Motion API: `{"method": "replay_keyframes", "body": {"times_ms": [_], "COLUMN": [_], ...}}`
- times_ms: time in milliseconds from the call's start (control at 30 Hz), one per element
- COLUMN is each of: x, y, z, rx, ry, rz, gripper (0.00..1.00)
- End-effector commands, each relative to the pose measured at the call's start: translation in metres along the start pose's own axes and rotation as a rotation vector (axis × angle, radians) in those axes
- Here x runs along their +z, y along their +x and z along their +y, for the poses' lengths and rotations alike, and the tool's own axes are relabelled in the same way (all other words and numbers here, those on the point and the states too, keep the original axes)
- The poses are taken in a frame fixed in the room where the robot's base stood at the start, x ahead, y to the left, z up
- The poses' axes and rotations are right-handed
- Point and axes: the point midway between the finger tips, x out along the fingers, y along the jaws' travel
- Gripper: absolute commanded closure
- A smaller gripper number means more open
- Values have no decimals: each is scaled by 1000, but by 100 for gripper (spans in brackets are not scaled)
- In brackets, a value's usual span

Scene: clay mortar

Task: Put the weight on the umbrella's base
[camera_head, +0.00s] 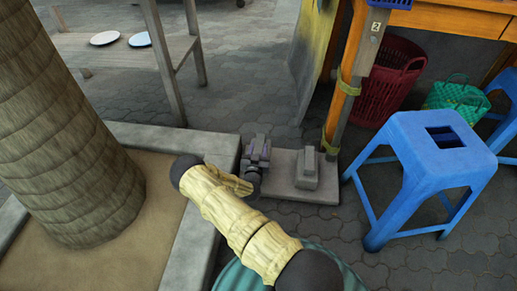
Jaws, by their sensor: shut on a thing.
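My gripper (257,150) is at the left end of a flat grey slab, the umbrella's base (318,197), and looks shut on a small greyish thing, seemingly the weight. The jaws and wrist hide most of what is held, and I cannot tell whether it touches the slab. A grey block (307,172) with a narrower top stands upright on the slab, to the right of my gripper and apart from it.
An orange-legged table (445,22) and a post with yellow ties (350,88) rise behind the slab. A blue stool (430,165) stands to the right, with a red basket (392,80) behind. A tree trunk (60,130) in a concrete-edged bed (205,160) is left. A bench (85,48) is behind.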

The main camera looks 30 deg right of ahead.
Motion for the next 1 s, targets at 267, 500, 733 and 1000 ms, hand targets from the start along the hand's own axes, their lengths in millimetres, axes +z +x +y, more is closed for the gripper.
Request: {"method": "replay_keyframes", "body": {"times_ms": [267, 500, 733, 1000], "x": [-4, 3, 27, 34], "y": [3, 2, 2, 3], "z": [-1, -1, -1, -2], "rx": [-2, -2, -3, -3], "ry": [3, 2, 1, 2], "rz": [18, 17, 16, 18], "gripper": [100, 100, 100, 100]}}
